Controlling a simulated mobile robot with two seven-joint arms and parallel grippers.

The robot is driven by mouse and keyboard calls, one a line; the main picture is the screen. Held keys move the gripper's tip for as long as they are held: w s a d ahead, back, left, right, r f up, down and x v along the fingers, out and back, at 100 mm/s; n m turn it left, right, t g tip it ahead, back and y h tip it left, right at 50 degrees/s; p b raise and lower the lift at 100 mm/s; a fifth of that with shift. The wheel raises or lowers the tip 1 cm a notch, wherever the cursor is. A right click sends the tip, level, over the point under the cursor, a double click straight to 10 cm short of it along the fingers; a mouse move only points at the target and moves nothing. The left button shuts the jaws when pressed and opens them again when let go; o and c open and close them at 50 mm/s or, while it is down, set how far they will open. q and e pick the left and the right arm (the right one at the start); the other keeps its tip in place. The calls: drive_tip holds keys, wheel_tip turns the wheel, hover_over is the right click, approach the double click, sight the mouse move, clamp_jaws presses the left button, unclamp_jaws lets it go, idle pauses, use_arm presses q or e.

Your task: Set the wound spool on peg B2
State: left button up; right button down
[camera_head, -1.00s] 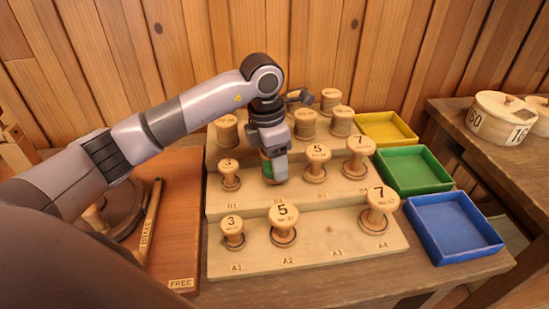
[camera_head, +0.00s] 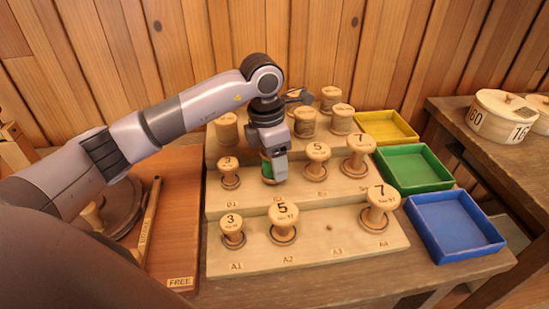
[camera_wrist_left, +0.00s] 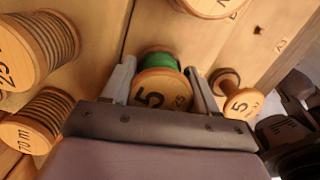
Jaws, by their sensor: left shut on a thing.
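The wound spool (camera_head: 267,172) has green thread and pale wooden ends. It is upright at the B2 place on the middle step of the wooden peg board (camera_head: 310,259). My left gripper (camera_head: 275,174) is over it, shut on it from two sides. In the left wrist view the spool (camera_wrist_left: 160,63) is between the two fingers, with a "5" on its top. Its underside and peg B2 are hidden, so I cannot tell how far down it sits.
Bare spools stand close by at B1 (camera_head: 229,172) and B3 (camera_head: 316,160), and in front at A2 (camera_head: 284,222). A3 (camera_head: 330,227) has no spool. Thread-wound spools (camera_head: 305,122) stand behind. Yellow, green and blue trays (camera_head: 455,254) are at the right.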

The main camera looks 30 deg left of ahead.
use_arm(q)
drive_tip(key=shift+f+b, duration=0.5)
drive_tip(key=shift+f, duration=0.15)
idle(0.6)
drive_tip(key=o, duration=0.8)
drive_tip(key=shift+c, duration=0.2)
drive_tip(key=shift+a+r+p, duration=0.1)
drive_tip(key=shift+r+p, duration=0.6)
drive_tip(key=shift+r, duration=0.2)
drive_tip(key=shift+s+r+p, duration=0.15)
drive_tip(key=shift+r+p, duration=0.3)
drive_tip(key=shift+r, duration=0.25)
drive_tip(key=shift+s+a+r+p, duration=0.1)
drive_tip(key=shift+a+r+p, duration=0.05)
drive_tip(key=shift+r+p, duration=0.95)
drive_tip(key=shift+s+a+r+p, duration=0.15)
drive_tip(key=shift+r+p, duration=0.65)
drive_tip(key=shift+r, duration=0.65)
drive_tip(key=shift+s+a+r+p, duration=0.1)
drive_tip(key=shift+r+p, duration=0.65)
drive_tip(key=shift+r, duration=0.65)
